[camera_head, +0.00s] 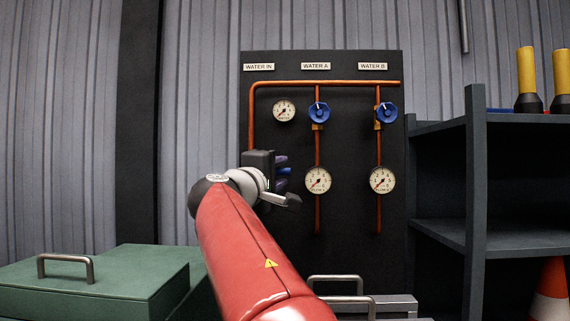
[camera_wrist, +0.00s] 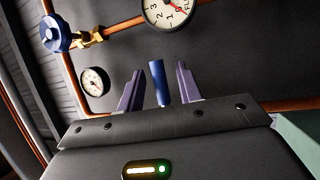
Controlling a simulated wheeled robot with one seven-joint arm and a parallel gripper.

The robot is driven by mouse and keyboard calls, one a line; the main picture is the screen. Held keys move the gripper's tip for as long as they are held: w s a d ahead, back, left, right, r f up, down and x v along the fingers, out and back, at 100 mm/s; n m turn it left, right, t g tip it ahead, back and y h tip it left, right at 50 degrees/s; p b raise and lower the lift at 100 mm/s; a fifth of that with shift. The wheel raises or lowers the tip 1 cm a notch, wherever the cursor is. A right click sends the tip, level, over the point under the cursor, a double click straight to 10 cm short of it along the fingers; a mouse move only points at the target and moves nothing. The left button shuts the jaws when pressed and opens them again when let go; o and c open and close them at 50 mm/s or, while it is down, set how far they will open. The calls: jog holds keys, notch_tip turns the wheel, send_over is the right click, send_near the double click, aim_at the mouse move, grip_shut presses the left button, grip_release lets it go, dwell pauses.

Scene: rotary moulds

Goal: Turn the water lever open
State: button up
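The blue water lever (camera_wrist: 159,83) stands between the two purple-grey fingers of my gripper (camera_wrist: 160,72) in the wrist view. A gap shows on each side of it, so the gripper is open around the lever and not clamped on it. In the head view my gripper (camera_head: 282,171) is at the left pipe under WATER IN, with a bit of blue between its fingers. The lever's base and pivot are hidden by my gripper and wrist.
The dark panel (camera_head: 345,230) carries copper pipes (camera_head: 320,83), several gauges and two round blue valve knobs, WATER A (camera_head: 319,112) and WATER B (camera_head: 387,112). A dark shelf (camera_head: 450,235) stands at right, a green case (camera_head: 110,280) at lower left.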

jog(key=shift+p+x, duration=0.4)
jog(key=shift+x, duration=0.95)
grip_shut()
